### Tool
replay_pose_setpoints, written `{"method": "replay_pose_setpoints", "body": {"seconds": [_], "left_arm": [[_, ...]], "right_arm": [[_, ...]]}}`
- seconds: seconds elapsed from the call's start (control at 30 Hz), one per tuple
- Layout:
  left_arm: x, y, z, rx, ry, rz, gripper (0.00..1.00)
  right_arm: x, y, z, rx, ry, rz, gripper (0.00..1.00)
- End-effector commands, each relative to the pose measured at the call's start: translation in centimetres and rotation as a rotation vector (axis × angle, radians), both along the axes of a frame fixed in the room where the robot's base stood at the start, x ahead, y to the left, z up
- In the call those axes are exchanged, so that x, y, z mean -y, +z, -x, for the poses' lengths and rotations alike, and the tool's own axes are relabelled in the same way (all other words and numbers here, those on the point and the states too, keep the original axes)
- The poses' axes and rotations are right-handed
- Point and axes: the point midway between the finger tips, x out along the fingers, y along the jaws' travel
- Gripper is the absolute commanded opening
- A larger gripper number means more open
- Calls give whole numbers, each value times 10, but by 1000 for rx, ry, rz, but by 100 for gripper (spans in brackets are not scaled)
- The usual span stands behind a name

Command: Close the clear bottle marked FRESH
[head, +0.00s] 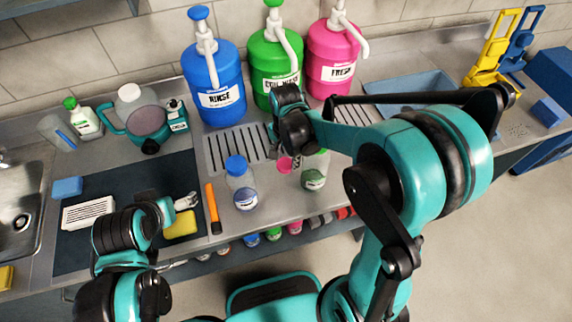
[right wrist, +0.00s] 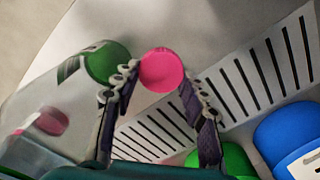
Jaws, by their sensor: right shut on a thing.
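My right gripper (head: 288,155) reaches down over the counter. Its fingers show in the right wrist view (right wrist: 160,85), shut on a round pink cap (right wrist: 161,70). The cap also shows in the head view (head: 284,164), partly hidden by my gripper. Just right of it stands a clear bottle (head: 315,168) with a green and white label; its wording is too small to read. In the wrist view this bottle is a large see-through shape at the left, with a green disc. No clear bottle's FRESH label is legible. My left gripper (head: 187,201) is above a yellow sponge.
A blue-capped clear bottle (head: 242,187) and an orange-handled tool (head: 213,208) stand and lie to the left. Behind are a blue RINSE jug (head: 213,85), a green jug (head: 275,65) and a pink FRESH jug (head: 332,60). A slotted drain (head: 225,150) lies before them.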

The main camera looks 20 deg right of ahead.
Motion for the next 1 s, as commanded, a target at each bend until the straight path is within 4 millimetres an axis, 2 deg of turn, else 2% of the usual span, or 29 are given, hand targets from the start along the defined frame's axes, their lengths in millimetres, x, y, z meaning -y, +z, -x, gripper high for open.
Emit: {"method": "replay_pose_setpoints", "body": {"seconds": [0.03,0.2,0.5,0.7,1.0], "left_arm": [[0,7,0,0,0,0,89],[0,18,0,0,0,0,89],[0,30,0,0,0,0,89],[0,32,0,0,0,0,89],[0,32,0,0,0,0,89]], "right_arm": [[0,16,0,0,0,0,31],[0,52,0,0,0,0,31],[0,96,0,0,0,0,31],[0,108,0,0,0,0,31],[0,109,0,0,0,0,31]]}}
